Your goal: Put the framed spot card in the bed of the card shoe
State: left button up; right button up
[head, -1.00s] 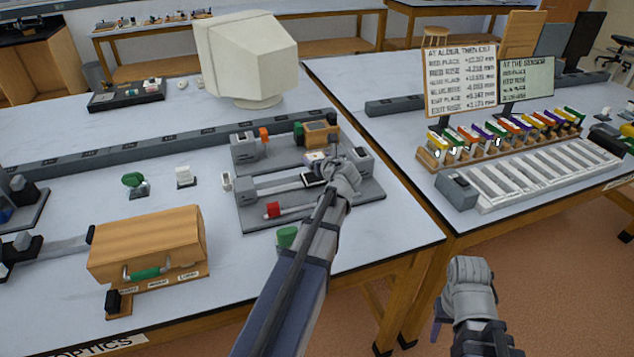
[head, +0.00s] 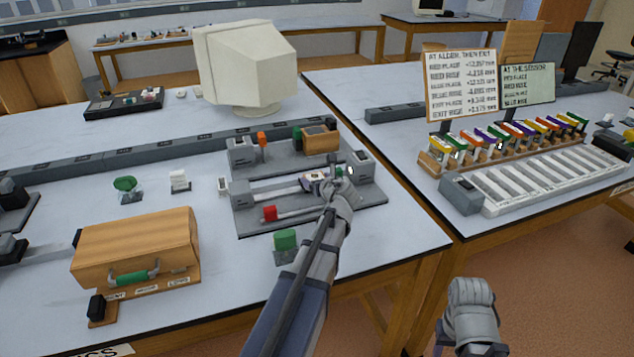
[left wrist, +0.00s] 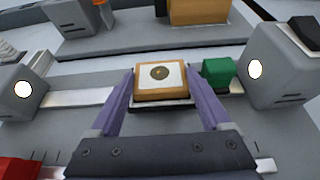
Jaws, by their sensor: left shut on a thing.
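The framed spot card (left wrist: 160,80), a white card with a grey round spot in a wooden frame, lies between the purple fingers of my left gripper (left wrist: 159,75) in the left wrist view. My left gripper is shut on it. A dark, flat piece that looks like the card shoe (left wrist: 161,104) shows just under the card's near edge; its bed is hidden. I cannot tell if card and shoe touch. In the head view the card (head: 313,176) is small beside my left gripper (head: 327,182). My right gripper (head: 470,305) is at the lower right; its fingers are unclear.
A green block (left wrist: 218,72) sits close right of the card on the rail (left wrist: 75,98). Grey housings (left wrist: 285,65) stand at both rail ends. A red block (head: 269,213) is on the front rail. A wooden case (head: 135,245) stands left; a monitor (head: 245,65) stands behind.

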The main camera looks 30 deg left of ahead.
pick_arm(q)
jog(key=shift+f, duration=0.1)
jog(key=shift+f, duration=0.1)
jog(key=shift+s+d+f+b, duration=0.15)
jog(key=shift+s+f+b, duration=0.15)
jog(key=shift+b, duration=0.4)
jog(key=o, duration=1.2)
jog(key=shift+r+p, duration=0.45)
jog(key=shift+p, duration=0.1)
jog(key=p+v, duration=0.5)
jog(key=v, duration=0.6)
jog(key=shift+s+d+r, duration=0.1)
jog(key=shift+d+r, duration=0.1)
jog(key=shift+d, duration=0.05)
